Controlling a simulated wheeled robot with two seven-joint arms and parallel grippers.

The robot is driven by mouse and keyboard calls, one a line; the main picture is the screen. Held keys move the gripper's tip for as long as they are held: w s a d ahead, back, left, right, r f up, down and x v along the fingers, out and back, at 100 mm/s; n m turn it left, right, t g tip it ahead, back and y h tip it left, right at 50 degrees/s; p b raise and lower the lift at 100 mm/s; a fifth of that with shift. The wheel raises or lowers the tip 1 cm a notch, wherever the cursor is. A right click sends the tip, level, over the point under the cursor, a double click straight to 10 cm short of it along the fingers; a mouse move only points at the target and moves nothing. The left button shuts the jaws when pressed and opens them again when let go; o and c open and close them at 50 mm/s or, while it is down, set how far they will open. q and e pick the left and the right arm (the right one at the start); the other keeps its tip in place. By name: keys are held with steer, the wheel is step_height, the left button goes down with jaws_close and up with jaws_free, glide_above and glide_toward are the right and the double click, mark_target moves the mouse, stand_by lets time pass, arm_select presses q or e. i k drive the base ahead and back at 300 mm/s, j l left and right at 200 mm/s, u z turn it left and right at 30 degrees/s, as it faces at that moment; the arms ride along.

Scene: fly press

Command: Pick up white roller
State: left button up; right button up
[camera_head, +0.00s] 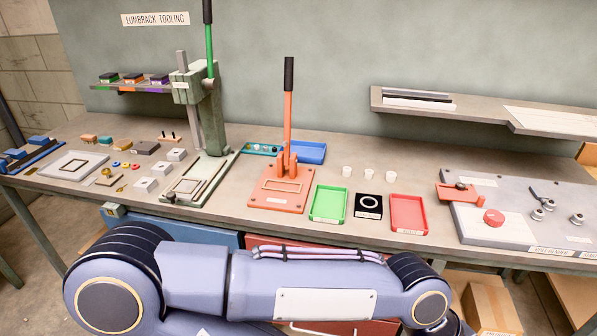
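Three small white cylindrical pieces stand apart in a row on the bench behind the green and red trays: a left one (346,171), a middle one (369,175) and a right one (391,176). They are the white pieces that look most like a roller, but they are too small to tell which is the white roller. Neither of my grippers is in view. Only links of my own arm cross the bottom of the picture, below the bench's front edge.
The orange lever press (282,189) stands left of the white pieces. A blue tray (308,152) is behind the press. A grey fixture plate (520,212) is at right.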

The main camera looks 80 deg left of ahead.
mark_target(346, 170)
steer(key=u, duration=2.5)
